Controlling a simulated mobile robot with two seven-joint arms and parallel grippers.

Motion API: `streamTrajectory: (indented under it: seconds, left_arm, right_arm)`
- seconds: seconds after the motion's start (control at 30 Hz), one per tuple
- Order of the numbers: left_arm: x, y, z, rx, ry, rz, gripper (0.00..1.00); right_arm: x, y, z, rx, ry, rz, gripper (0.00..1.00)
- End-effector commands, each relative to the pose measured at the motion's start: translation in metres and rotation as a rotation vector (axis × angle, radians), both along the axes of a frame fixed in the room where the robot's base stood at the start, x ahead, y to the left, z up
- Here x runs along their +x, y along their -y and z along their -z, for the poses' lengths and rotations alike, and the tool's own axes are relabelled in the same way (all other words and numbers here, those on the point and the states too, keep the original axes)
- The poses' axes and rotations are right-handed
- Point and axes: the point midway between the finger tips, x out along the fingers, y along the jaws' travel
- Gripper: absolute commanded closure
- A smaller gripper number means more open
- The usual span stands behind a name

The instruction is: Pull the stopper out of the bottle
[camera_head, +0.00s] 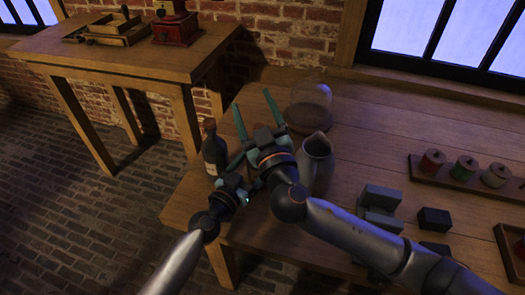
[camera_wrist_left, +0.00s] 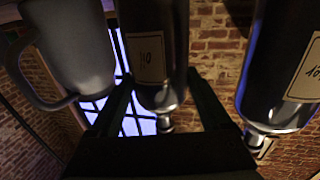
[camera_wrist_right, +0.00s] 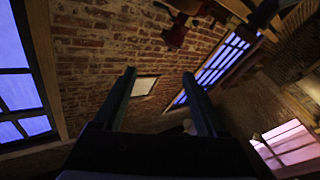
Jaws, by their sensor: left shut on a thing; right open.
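In the left wrist view, which is upside down, a dark bottle with a label (camera_wrist_left: 150,55) stands between the fingers of my left gripper (camera_wrist_left: 160,80), which is shut on it. Its neck points down in that picture, with a shiny top (camera_wrist_left: 164,122) that looks like a stopper. In the head view this bottle is mostly hidden behind my right gripper (camera_head: 256,113). My right gripper is open, and nothing shows between its fingers in the right wrist view (camera_wrist_right: 160,90). A second dark labelled bottle (camera_head: 213,150) stands left of my grippers; it also shows in the left wrist view (camera_wrist_left: 275,70).
A grey jug (camera_head: 319,165) stands close to the right of my right gripper, with a glass dome (camera_head: 310,105) behind it. A rack of thread spools (camera_head: 450,178) and dark blocks (camera_head: 433,219) are farther right. A side table (camera_head: 140,55) holds a red grinder (camera_head: 176,27).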

Motion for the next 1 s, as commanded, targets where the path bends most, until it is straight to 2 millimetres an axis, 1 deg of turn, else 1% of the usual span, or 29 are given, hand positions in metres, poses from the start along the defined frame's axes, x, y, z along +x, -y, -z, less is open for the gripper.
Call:
streamTrajectory:
  seconds: [0.03,0.1,0.3,0.4,0.5,0.57,0.67,1.0]
  left_arm:
    - [0.000,0.000,0.001,0.001,-0.001,0.001,1.00]
    - [0.000,0.000,0.001,0.001,-0.001,0.001,1.00]
    - [0.000,0.000,0.001,0.001,-0.001,0.001,1.00]
    - [0.000,0.000,0.001,0.001,-0.001,0.001,1.00]
    - [0.000,0.000,0.001,0.001,-0.001,0.001,1.00]
    - [0.000,0.000,0.001,0.001,-0.001,0.001,1.00]
    - [0.000,0.000,0.001,0.001,-0.001,0.001,1.00]
    - [0.000,0.000,0.001,0.001,-0.001,0.001,1.00]
  right_arm:
    - [-0.010,0.001,0.009,0.058,-0.067,0.029,0.26]
    - [-0.021,0.005,0.022,0.124,-0.158,0.076,0.26]
    - [-0.050,0.014,0.053,0.237,-0.368,0.176,0.26]
    - [-0.059,0.016,0.062,0.261,-0.426,0.203,0.26]
    - [-0.061,0.017,0.067,0.269,-0.453,0.216,0.26]
    - [-0.058,0.017,0.068,0.270,-0.456,0.219,0.26]
    - [-0.047,0.017,0.070,0.267,-0.455,0.221,0.26]
    - [0.016,0.012,0.082,0.266,-0.452,0.221,0.26]
